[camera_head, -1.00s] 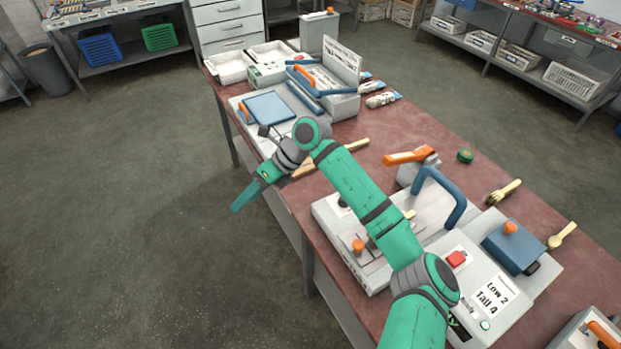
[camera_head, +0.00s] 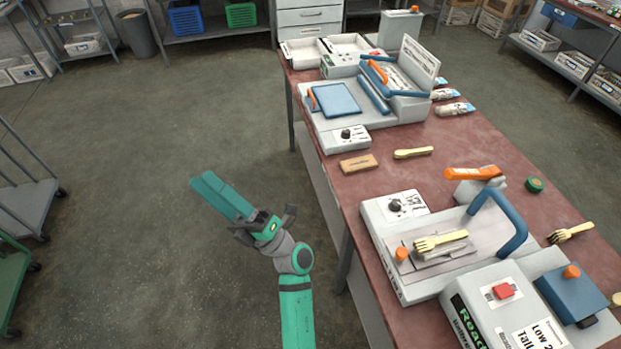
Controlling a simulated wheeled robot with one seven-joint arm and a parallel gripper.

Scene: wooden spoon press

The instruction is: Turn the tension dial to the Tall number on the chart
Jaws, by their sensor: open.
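A press (camera_head: 410,281) stands on the near part of the bench. A black dial (camera_head: 395,205) sits on its white panel at the left rear corner; its setting is too small to read. A second black dial (camera_head: 346,133) is on the farther machine. No label shows which one is the tension dial. The chart (camera_head: 541,336) at the lower right reads "Low 2" and "Tall", with its lower right part cut off; the earlier frame reads "Tall 4". My gripper (camera_head: 210,187) is open and empty, over the floor left of the bench, well apart from both dials.
A wooden fork (camera_head: 441,241) lies on the press plate. A blue handle (camera_head: 505,222) and an orange lever (camera_head: 473,173) rise at its rear and right. A wooden block (camera_head: 359,164) and a wooden utensil (camera_head: 413,153) lie on the bench (camera_head: 455,140). Floor left of the bench is clear.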

